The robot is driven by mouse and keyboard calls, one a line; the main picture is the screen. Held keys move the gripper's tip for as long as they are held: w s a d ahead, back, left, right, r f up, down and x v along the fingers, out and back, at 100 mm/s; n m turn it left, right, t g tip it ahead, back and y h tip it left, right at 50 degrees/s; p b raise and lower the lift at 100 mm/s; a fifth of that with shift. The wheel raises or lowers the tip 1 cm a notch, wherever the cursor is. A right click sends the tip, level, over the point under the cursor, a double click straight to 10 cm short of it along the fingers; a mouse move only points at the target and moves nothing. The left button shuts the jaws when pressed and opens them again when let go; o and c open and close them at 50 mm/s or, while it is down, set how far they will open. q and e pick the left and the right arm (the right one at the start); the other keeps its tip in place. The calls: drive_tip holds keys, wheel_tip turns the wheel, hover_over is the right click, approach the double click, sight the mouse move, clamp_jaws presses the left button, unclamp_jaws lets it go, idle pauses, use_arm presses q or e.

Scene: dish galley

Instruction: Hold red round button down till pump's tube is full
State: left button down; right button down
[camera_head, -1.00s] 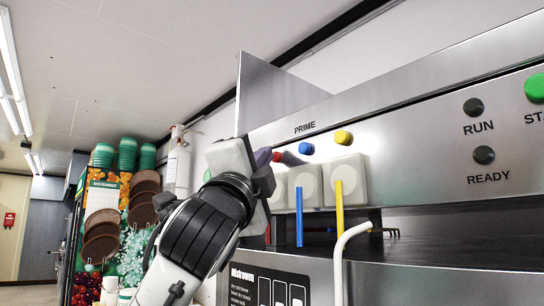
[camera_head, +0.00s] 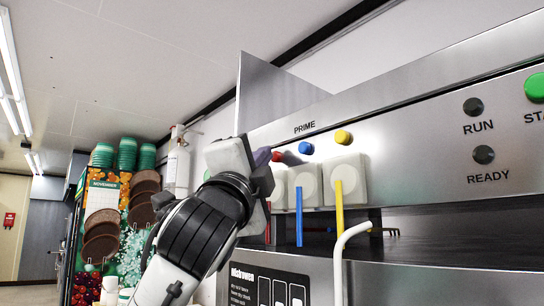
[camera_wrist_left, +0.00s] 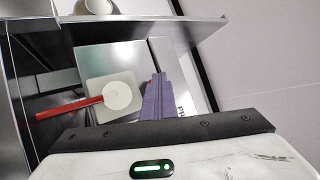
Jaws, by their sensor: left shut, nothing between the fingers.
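The red round button (camera_head: 277,156) is at the left end of the row under the PRIME label. My left gripper (camera_head: 263,156) is shut and empty, its purple fingertips right at the button. I cannot tell whether they press it in. In the left wrist view the shut fingers (camera_wrist_left: 157,98) cover most of the button, with only a bit of red beside them. The white pump (camera_wrist_left: 117,95) with a round disc is beside the fingers there. Its tube (camera_wrist_left: 70,107) looks red along its visible length; how full it is, I cannot tell. My right gripper is out of view.
A blue button (camera_head: 306,148) and a yellow button (camera_head: 343,137) sit to the right, above pumps with a blue tube (camera_head: 299,216) and a yellow tube (camera_head: 339,205). A white bent pipe (camera_head: 340,255) stands in front. A green button (camera_head: 535,88) is far right.

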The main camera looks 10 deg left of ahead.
use_arm(q)
drive_tip(key=shift+s+a, duration=0.45)
drive_tip(key=shift+s, duration=0.15)
drive_tip(key=shift+s+a+b, duration=0.35)
drive_tip(key=shift+s+a, duration=0.45)
drive_tip(key=shift+s, duration=0.2)
drive_tip(key=shift+s+a+b, duration=0.3)
drive_tip(key=shift+s+a, duration=0.45)
drive_tip(key=shift+s, duration=0.25)
drive_tip(key=shift+f, duration=0.1)
